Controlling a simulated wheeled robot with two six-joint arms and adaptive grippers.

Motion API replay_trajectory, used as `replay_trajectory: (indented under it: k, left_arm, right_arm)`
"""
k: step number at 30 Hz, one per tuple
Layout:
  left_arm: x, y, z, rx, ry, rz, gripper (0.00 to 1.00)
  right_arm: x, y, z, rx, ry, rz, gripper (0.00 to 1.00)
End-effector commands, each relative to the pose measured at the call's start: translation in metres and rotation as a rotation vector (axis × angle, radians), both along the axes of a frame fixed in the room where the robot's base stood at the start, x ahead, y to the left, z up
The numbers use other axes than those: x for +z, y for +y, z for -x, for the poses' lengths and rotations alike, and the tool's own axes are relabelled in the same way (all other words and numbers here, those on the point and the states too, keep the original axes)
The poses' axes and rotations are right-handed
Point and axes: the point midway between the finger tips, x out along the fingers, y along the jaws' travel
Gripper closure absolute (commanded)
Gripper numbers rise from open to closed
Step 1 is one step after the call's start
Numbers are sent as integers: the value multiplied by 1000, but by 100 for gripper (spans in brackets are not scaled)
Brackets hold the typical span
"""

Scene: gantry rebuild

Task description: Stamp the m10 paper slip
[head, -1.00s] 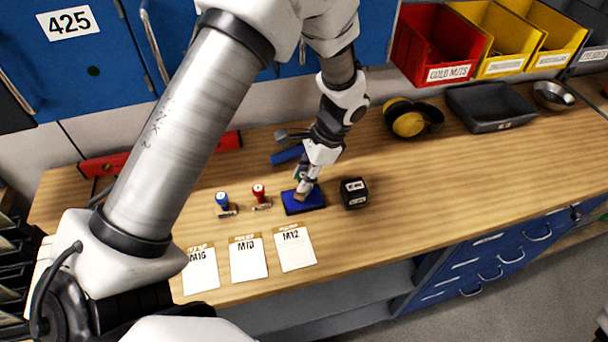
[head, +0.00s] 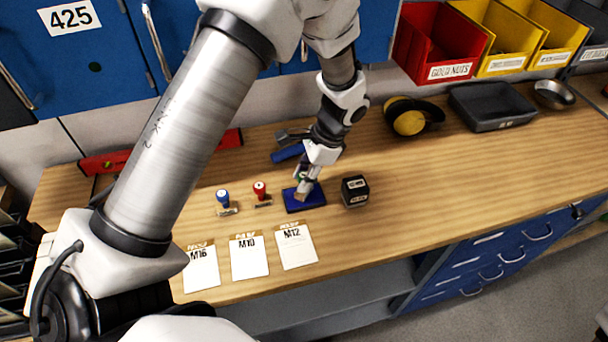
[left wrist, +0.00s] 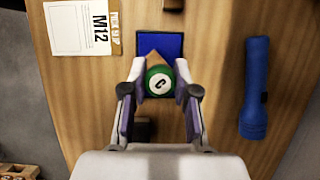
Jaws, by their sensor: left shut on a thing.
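The ink pad also shows in the head view (head: 313,199). The M10 slip (head: 249,257) lies flat between the M16 slip (head: 201,267) and the M12 slip (head: 296,246). A blue stamp (head: 223,199) and a red stamp (head: 261,191) stand left of the pad. My right gripper is not in view.
A dark labelled block (head: 355,191) stands right of the pad. Ear muffs (head: 408,118), a black tray (head: 490,106) and coloured bins sit at the back. The bench's right front is clear.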

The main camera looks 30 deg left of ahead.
Motion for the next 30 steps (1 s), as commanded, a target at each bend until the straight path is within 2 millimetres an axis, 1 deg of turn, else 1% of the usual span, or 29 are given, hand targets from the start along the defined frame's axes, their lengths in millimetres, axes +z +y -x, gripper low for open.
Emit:
replay_trajectory:
  k: [17, 30]
  left_arm:
    - [-7, 0, 0, 0, 0, 0, 93]
    - [-7, 0, 0, 0, 0, 0, 93]
  right_arm:
    - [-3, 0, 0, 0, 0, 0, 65]
    - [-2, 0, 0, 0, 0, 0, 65]
